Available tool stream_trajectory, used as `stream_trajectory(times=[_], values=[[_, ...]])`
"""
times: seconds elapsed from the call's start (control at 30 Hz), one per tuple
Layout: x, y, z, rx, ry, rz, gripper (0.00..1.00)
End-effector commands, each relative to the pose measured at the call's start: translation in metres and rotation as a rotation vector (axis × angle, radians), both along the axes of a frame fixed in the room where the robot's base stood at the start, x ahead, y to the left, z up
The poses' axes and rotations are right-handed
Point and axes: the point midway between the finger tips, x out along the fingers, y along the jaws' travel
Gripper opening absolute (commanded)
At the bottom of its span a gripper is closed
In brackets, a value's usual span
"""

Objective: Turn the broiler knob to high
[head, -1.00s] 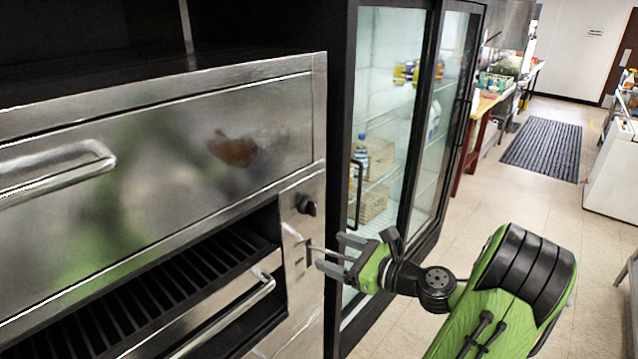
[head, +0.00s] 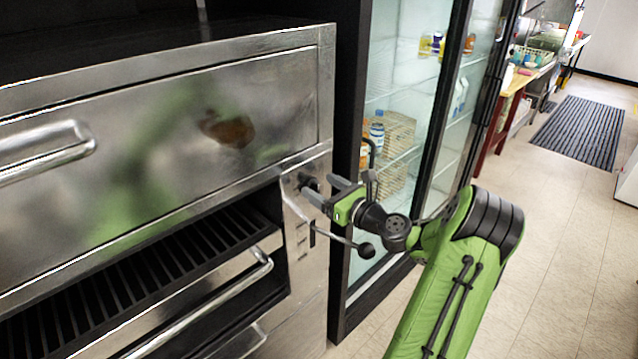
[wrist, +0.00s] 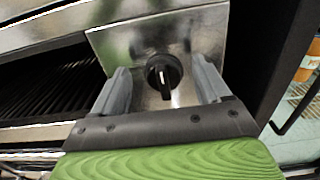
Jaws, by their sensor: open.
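The broiler knob (wrist: 163,75) is black and round with a raised grip bar, on the steel side panel. In the wrist view it sits between my two fingers, and its bar points roughly downward. My gripper (wrist: 162,82) is open, with one finger on each side of the knob. I cannot tell whether either finger touches it. In the head view my gripper (head: 320,188) reaches the panel at knob height, and the knob (head: 308,182) is partly hidden behind the fingers.
A lever with a black ball end (head: 366,250) sticks out just below my gripper. The broiler's lower drawer handle (head: 215,305) is to the left. A glass-door fridge (head: 400,100) stands close on the right. The tiled floor (head: 560,270) is open at right.

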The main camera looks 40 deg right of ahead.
Motion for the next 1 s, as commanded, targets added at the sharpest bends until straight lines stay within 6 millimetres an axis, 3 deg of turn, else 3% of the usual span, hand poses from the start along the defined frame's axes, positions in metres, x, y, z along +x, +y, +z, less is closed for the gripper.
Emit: stream_trajectory(times=[0.13,0.4,0.73,1.0], values=[[0.016,0.0,0.0,-0.001,0.001,-0.001,0.76],[0.018,0.0,0.0,0.0,0.001,-0.002,0.76],[0.018,0.0,0.0,0.0,0.002,-0.001,0.25],[0.018,0.001,-0.001,-0.024,0.001,-0.001,0.22]])
